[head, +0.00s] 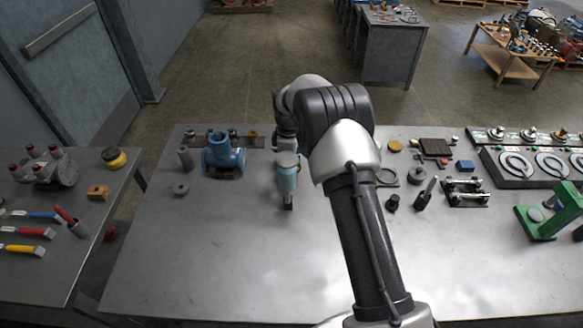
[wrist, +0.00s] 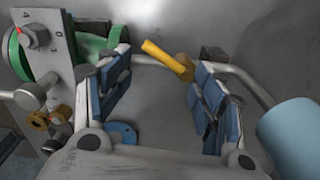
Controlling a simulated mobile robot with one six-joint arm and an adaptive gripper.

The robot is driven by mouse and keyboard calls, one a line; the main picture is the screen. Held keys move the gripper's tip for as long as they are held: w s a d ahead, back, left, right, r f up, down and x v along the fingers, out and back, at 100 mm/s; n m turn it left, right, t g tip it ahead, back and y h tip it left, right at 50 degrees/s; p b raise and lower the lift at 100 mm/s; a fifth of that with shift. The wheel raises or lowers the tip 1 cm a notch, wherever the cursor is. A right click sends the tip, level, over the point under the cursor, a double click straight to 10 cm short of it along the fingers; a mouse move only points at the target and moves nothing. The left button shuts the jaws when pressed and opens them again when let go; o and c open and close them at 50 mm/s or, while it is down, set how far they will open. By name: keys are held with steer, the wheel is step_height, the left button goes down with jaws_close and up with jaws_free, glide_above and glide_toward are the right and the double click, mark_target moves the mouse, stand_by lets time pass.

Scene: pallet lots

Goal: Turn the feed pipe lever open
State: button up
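A short yellow lever (wrist: 165,60) shows in the wrist view, tilted down to the right, by a grey pipe (wrist: 150,62) that crosses beyond my gripper. My gripper (wrist: 160,92) is open, with blue-padded fingers to the left and right of the lever's line. The lever lies beyond the fingers in the picture, nearer the right one. I cannot tell whether either finger touches it. In the head view my arm hides much of the workplace, and I cannot make out the lever clearly there.
In the wrist view, a numbered plate (wrist: 42,58) with a red pointer and a green wheel (wrist: 95,48) stand left, a pale blue cylinder (wrist: 292,135) right. In the head view, a blue pipe fitting (head: 222,157) stands on the metal table (head: 200,260), whose front is clear.

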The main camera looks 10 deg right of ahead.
steer(key=shift+o, duration=0.6)
steer(key=shift+w+a+r, duration=0.1)
steer(key=shift+w, duration=0.2)
steer(key=shift+o, duration=0.2)
steer(key=shift+s+d, duration=0.2)
steer(key=shift+d, duration=0.05)
step_height(320, 180, up, 8)
